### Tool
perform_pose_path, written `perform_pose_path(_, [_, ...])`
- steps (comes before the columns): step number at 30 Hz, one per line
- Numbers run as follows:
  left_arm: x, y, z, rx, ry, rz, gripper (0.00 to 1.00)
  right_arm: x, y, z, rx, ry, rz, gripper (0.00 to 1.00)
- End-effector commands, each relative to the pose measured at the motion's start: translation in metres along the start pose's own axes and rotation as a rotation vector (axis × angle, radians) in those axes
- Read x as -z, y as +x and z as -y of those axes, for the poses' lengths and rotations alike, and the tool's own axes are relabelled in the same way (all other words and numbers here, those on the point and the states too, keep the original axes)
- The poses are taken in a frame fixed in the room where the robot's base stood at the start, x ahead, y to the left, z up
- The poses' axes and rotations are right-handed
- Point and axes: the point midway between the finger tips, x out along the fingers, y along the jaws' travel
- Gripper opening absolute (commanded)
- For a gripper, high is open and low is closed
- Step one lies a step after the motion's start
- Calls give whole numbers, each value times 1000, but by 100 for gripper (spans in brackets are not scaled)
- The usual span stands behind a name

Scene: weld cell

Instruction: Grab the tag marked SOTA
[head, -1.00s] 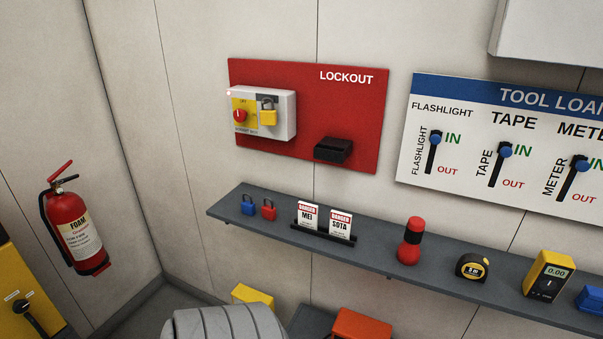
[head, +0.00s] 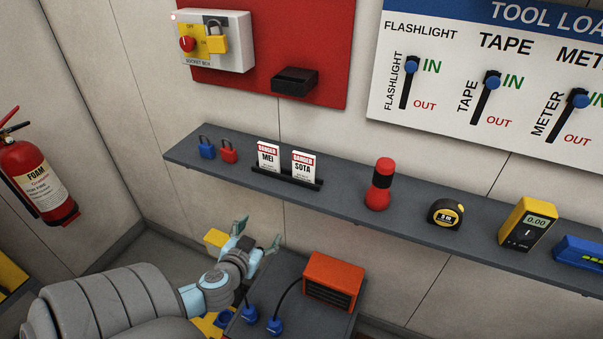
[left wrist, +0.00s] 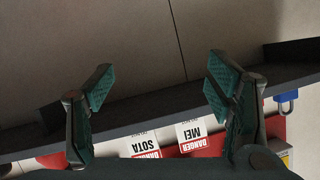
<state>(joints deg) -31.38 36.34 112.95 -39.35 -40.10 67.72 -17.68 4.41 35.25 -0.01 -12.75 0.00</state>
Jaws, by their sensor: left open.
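The tag marked SOTA (head: 303,167) is white with a red DANGER band. It stands upright in a black holder (head: 287,178) on the grey shelf, just right of the MEI tag (head: 268,156). My left gripper (head: 257,237) is open and empty, below and in front of the shelf, left of the orange box. In the left wrist view my left gripper (left wrist: 157,95) has its fingers spread wide. There the SOTA tag (left wrist: 144,146) and the MEI tag (left wrist: 193,134) appear upside down beyond the shelf edge, partly hidden. My right gripper is not in view.
The shelf (head: 340,199) also bears blue and red padlocks (head: 229,152), a red flashlight (head: 380,185), a tape measure (head: 445,213) and a yellow meter (head: 527,225). An orange box (head: 334,279) stands below it. A red lockout board (head: 325,55) hangs above.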

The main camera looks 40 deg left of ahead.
Motion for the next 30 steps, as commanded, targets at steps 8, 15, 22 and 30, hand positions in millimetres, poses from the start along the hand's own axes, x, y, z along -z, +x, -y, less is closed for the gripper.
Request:
perform_pose_path(8, [143,-54,-24,-114,-224,-350,73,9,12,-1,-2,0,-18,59])
perform_pose_path(15, [166,-3,-29,-115,-232,-355,73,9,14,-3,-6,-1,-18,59])
perform_pose_path(22, [176,28,-32,-117,-229,-351,73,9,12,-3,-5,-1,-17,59])
perform_pose_path(30, [190,72,-34,-119,-230,-349,73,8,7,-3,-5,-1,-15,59])
